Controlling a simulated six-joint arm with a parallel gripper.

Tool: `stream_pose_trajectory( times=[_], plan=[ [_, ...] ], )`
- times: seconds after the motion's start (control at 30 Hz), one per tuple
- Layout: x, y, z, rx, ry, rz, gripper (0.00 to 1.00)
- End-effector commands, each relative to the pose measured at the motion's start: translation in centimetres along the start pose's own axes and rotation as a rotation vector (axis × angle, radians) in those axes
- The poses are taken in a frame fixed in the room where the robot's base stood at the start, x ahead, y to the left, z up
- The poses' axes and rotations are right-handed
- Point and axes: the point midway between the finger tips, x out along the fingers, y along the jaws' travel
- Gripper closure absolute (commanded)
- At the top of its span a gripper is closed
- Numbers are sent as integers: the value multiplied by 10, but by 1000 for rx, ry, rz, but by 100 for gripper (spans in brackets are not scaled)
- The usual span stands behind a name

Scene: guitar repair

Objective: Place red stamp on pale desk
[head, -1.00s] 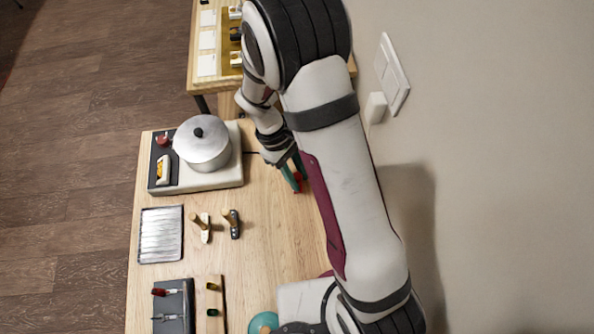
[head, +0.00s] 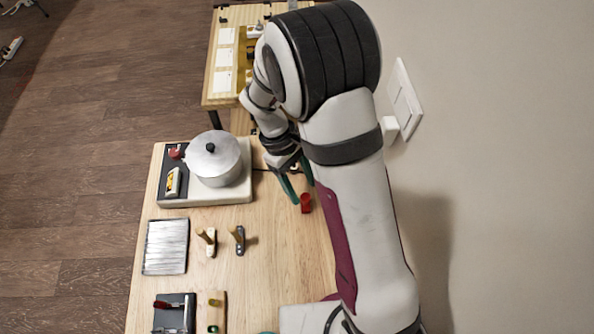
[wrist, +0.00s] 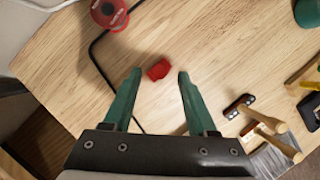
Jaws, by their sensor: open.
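The small red stamp (head: 306,203) rests on the pale wooden desk (head: 280,260), to the right of the pot. In the wrist view the red stamp (wrist: 158,69) shows just beyond and between the fingertips on the desk top (wrist: 200,40). My gripper (head: 299,190) has green fingers spread apart with nothing held between them. In the head view its tips are close to the stamp, above and left of it. Clear gaps show on both sides of the stamp in the wrist view. My arm hides the desk's right part in the head view.
A silver pot (head: 214,160) stands on a cream hotplate at the desk's far left. A red spool (wrist: 110,14) and a black cord (wrist: 100,60) are near my fingers. Bare wood surrounds the stamp.

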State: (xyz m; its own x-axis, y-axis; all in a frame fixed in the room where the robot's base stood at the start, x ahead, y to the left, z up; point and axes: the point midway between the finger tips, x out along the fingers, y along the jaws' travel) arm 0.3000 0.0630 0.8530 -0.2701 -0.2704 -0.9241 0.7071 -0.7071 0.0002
Motion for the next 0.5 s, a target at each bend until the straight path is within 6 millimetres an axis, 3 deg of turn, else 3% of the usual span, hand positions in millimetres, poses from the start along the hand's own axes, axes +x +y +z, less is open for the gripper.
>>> stream_pose_trajectory(
  times=[0.1, 0.23, 0.5],
  plan=[
    [-36, 1, -1, 1, 6, 4, 42],
    [-64, 1, -1, 0, 4, 3, 42],
    [-84, 0, 3, 14, 6, -3, 42]
  ],
)
